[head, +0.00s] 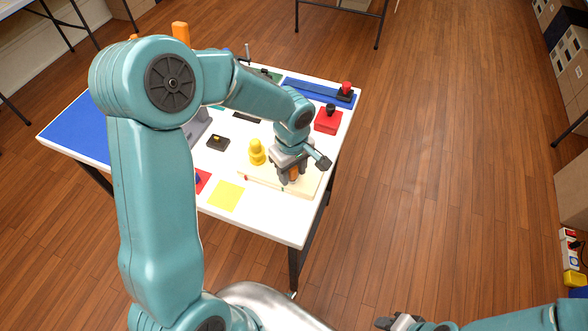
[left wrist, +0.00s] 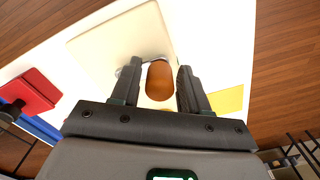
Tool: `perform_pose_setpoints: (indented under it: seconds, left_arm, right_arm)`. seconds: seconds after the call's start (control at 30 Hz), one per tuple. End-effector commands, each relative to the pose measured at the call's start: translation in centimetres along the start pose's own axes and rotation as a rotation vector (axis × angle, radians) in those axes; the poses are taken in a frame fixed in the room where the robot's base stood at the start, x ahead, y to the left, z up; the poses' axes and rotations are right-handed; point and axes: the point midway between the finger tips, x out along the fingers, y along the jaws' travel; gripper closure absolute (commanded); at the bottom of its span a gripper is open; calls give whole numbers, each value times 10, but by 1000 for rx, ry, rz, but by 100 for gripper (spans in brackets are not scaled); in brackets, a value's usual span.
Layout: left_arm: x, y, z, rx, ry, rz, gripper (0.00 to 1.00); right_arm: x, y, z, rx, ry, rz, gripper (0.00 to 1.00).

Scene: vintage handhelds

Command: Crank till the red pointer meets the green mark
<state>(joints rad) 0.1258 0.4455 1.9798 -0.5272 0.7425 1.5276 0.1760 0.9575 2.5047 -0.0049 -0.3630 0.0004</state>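The crank's orange handle (head: 293,174) stands over the cream board (head: 310,189) near the table's right edge. My left gripper (head: 291,177) is down at it. In the left wrist view, the handle (left wrist: 158,80) lies between the two fingers (left wrist: 158,88), which are apart with narrow gaps beside it; firm contact is not visible. A metal crank arm (left wrist: 125,71) shows beside the handle. A small red mark, perhaps the pointer (head: 246,177), shows at the board's left front. I cannot make out the green mark clearly. My right gripper (head: 398,322) is at the bottom edge, its opening unclear.
A yellow knobbed piece (head: 257,153) stands just left of my left gripper. A red block with a black knob (head: 328,120) and a blue strip (head: 318,91) are behind. Floor right of the table is clear.

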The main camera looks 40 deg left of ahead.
Motion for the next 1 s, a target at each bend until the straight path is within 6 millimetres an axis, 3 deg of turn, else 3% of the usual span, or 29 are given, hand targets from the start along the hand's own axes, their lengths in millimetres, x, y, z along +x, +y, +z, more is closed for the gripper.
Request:
perform_pose_setpoints:
  seconds: [0.03,0.1,0.13,0.6,0.87,1.0]
  left_arm:
    - [0,0,0,0,0,0,73]
    - [0,0,0,0,0,0,96]
    - [0,0,0,0,0,0,100]
    - [0,20,17,1,1,2,100]
    - [0,21,17,0,0,1,100]
    - [0,30,18,1,1,2,100]
  right_arm:
    - [0,0,0,0,0,0,57]
    - [0,0,0,0,0,0,57]
    - [0,0,0,0,0,0,57]
    - [7,2,0,0,0,0,57]
    - [6,2,0,0,0,0,57]
    - [6,2,0,0,0,0,57]
